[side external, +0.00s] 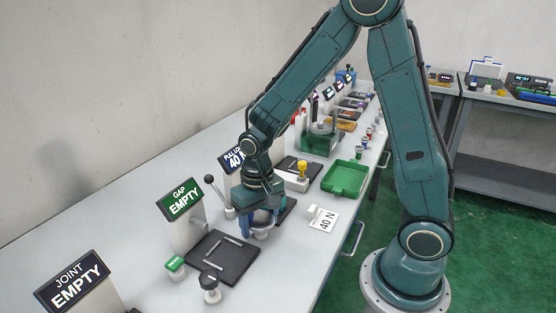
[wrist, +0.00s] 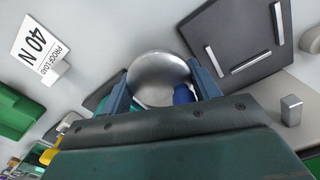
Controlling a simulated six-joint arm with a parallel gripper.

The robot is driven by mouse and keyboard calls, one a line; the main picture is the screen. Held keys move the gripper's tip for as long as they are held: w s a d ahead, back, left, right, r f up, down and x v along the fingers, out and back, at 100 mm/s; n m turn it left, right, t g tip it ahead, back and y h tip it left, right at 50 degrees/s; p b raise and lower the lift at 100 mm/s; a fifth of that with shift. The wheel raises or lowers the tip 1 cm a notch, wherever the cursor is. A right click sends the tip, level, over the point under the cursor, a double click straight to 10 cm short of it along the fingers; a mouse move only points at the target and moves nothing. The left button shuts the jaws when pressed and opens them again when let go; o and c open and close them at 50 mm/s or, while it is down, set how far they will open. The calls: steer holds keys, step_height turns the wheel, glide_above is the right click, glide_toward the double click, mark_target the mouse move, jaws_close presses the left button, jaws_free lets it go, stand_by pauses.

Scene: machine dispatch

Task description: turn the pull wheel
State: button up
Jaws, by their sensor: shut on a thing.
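The pull wheel is a round silver-grey knob (wrist: 158,72) between my blue fingers in the wrist view. Its pale lower part (side external: 261,234) shows below the fingers in the side view. My gripper (side external: 261,219) points down and is shut on it, with one finger on each side; the gripper also shows in the wrist view (wrist: 162,88). The pull load sign (side external: 234,160) behind reads 40 N and is partly hidden by my arm. A small blue part (wrist: 183,94) shows beside the wheel near the right finger.
A dark plate with metal strips (side external: 222,257) lies front-left, by the GAP EMPTY sign (side external: 182,199). A lever with a black ball (side external: 210,180) stands behind. A 40 N proof load card (side external: 324,221) and green tray (side external: 346,179) lie to the right. The bench front-right is clear.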

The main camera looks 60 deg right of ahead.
mark_target(260, 218)
steer(key=shift+m, duration=0.3)
steer(key=o, duration=1)
steer(key=shift+r, duration=0.1)
step_height(260, 218, up, 14)
steer(key=shift+f, duration=0.15)
stand_by(0.3)
